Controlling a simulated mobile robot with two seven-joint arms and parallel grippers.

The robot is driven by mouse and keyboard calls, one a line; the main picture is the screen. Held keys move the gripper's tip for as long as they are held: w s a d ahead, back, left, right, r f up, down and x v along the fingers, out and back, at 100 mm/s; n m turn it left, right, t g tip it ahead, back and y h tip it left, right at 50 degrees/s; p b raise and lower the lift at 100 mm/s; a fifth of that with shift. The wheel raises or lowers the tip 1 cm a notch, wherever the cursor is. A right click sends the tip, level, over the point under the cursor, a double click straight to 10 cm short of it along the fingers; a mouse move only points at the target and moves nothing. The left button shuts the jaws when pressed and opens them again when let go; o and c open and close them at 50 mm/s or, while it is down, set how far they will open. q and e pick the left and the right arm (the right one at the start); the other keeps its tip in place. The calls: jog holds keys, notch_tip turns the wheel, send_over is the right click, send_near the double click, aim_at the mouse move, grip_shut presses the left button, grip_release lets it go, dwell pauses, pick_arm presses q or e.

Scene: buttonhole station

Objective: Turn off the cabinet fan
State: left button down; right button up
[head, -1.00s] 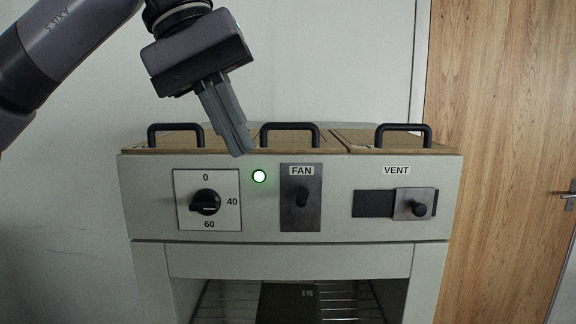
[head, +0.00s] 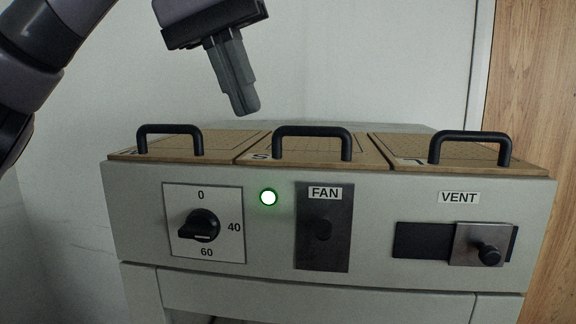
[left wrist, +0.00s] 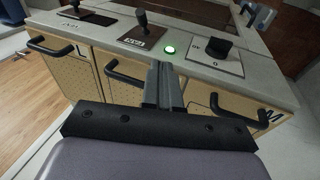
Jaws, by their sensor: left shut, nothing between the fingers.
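The fan switch is a dark plate (head: 309,251) labelled FAN on the cabinet's front panel, with a black lever (head: 323,228) at its middle. I cannot tell whether the lever tilts up or down. A round lamp (head: 268,198) just left of the plate glows green. My left gripper (head: 245,110) is shut and empty, above and behind the panel's top edge in the picture, apart from the switch. In the left wrist view the gripper (left wrist: 164,72) points toward the panel, with the lamp (left wrist: 170,50) and the fan lever (left wrist: 142,20) beyond its tips.
A black dial (head: 202,226) marked 0, 40, 60 sits left of the lamp. A vent slide plate (head: 470,244) with a knob is at the right, beside a dark slot. Three lids with black handles (head: 312,131) cover the cabinet top. A wall is behind.

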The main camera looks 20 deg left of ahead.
aim_at(301, 194)
pick_arm(q)
jog(key=b+x, duration=0.2)
jog(key=x, duration=0.7)
jog(key=shift+w+f, duration=0.1)
jog(key=shift+f, duration=0.1)
jog(key=shift+d+f, duration=0.55)
jog(key=shift+d, duration=0.35)
jog(key=shift+d+f, duration=0.55)
jog(key=shift+d, duration=0.4)
pick_arm(e)
jog(key=shift+w+f, duration=0.15)
jog(key=shift+f, duration=0.75)
pick_arm(q)
jog(key=shift+f+t, duration=0.1)
jog(key=shift+t, duration=0.2)
jog(key=shift+s+d, duration=0.1)
jog(key=shift+s, duration=0.25)
jog(key=shift+t, duration=0.4)
pick_arm(e)
jog(key=shift+s+f, duration=0.25)
jog(key=shift+s, duration=0.6)
